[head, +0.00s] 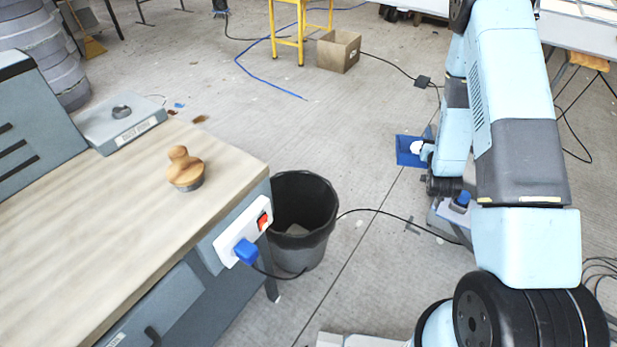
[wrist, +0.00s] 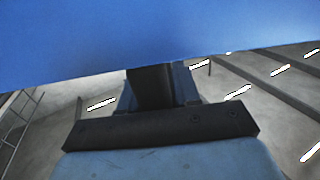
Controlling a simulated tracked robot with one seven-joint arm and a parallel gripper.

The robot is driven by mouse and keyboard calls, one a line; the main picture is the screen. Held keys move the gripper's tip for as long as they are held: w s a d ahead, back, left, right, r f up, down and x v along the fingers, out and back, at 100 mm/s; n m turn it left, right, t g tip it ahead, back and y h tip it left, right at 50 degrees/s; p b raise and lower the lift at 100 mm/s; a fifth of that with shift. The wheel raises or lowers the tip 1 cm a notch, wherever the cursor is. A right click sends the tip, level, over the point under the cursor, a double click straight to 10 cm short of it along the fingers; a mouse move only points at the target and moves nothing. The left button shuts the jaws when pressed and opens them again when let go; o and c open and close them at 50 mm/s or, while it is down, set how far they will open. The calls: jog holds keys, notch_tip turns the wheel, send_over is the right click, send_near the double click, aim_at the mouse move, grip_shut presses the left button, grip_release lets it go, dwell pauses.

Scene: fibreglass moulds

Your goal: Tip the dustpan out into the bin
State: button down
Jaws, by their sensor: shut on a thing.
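The blue dustpan (head: 408,157) is held out to the right of the bin, beyond it and clear of it. A small white lump (head: 417,147) shows at the pan, by its right side; I cannot tell whether it lies in the pan. My gripper (wrist: 155,88) is shut on the dustpan, whose blue surface (wrist: 120,35) fills the top of the wrist view. In the head view the grip is largely hidden by my arm. The grey bin (head: 302,250) with a black liner stands on the floor by the bench's right end, with something pale inside.
The workbench (head: 90,220) fills the left, with a wooden-handled tool (head: 184,168) on it and a socket box with a blue plug (head: 246,251) on its end. A black cable (head: 385,212) runs from beside the bin. A cardboard box (head: 338,52) stands farther back.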

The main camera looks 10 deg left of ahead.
jog(key=a+f+y, duration=0.1)
jog(key=a, duration=0.2)
jog(key=a+f+n+y, duration=0.1)
jog(key=a+f, duration=0.1)
jog(key=a, duration=0.1)
jog(key=a+f+n+y, duration=0.1)
jog(key=a+f, duration=0.1)
jog(key=shift+w+a+y, duration=0.15)
jog(key=shift+a+y, duration=0.25)
jog(key=s+a+f+n+g+y, duration=0.2)
jog(key=s+a+f+n+y, duration=0.15)
jog(key=a, duration=0.65)
jog(key=s+a+f+n+g+y, duration=0.25)
jog(key=a+f, duration=0.25)
jog(key=a, duration=0.4)
jog(key=s+a+f+n+g+y, duration=0.2)
jog(key=s+a+f+y, duration=0.2)
jog(key=a, duration=0.6)
jog(key=w+a+f+g+h, duration=0.2)
jog(key=w+a+g+h, duration=0.4)
jog(key=w+a+h, duration=0.2)
jog(key=shift+a+f, duration=0.15)
jog(key=shift+a, duration=0.4)
jog(key=shift+g, duration=0.25)
jog(key=shift+f, duration=0.1)
